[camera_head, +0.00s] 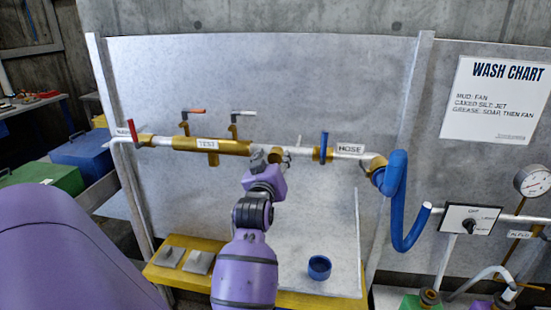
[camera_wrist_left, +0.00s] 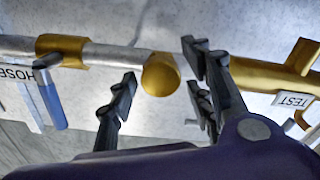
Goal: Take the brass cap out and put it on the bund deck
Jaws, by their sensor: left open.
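The brass cap (camera_wrist_left: 160,75) shows as a short, round-ended brass piece at the end of a grey pipe stub in the left wrist view. It also shows at the pipe line in the head view (camera_head: 275,156), partly hidden by my gripper. My left gripper (camera_wrist_left: 159,62) is open, with one finger to the left of the cap and the other fingers to its right. Gaps show between cap and fingers; contact is not visible. The yellow-edged bund deck (camera_head: 160,275) lies low in front of the panel. My right gripper is not in view.
A brass TEST pipe section (camera_head: 212,146) with two levers is left of the cap. A blue-handled HOSE valve (camera_head: 324,147) is right. Two grey plates (camera_head: 199,262) and a blue cup (camera_head: 319,267) sit on the deck, with bare surface between. A blue hose (camera_head: 396,205) hangs farther right.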

